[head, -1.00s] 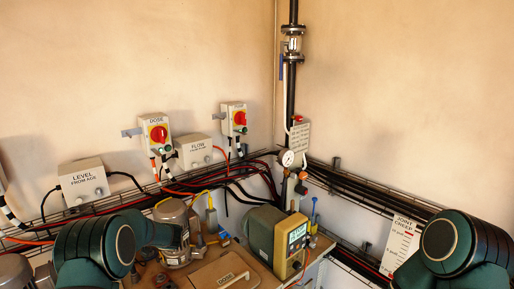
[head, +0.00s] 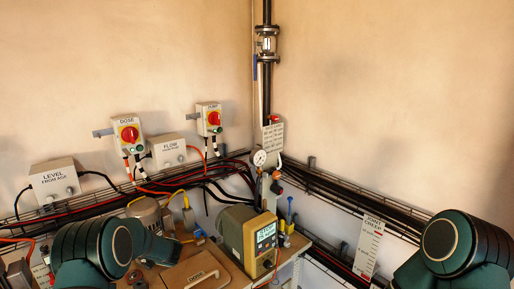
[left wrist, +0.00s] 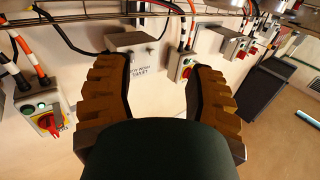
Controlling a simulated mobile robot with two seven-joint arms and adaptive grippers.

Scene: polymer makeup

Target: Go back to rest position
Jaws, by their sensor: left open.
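My left gripper (left wrist: 158,70) shows in the left wrist view with its two brown ridged fingers spread apart and nothing between them. Beyond the fingers is a grey labelled box (left wrist: 135,57) on the wall; no contact with it shows. In the head view my left arm is bent at the lower left, its dark green link pointing over the bench, and its gripper cannot be made out. My right arm shows at the lower right edge; its gripper is out of view.
A bench with a dosing pump (head: 262,240), a brown case (head: 195,272) and a metal motor (head: 147,210) lies ahead. The DOSE switch box (head: 128,134), LEVEL box (head: 55,182) and FLOW box (head: 168,150) are on the wall. A vertical pipe (head: 267,90) stands at the corner. Cable trays line the walls.

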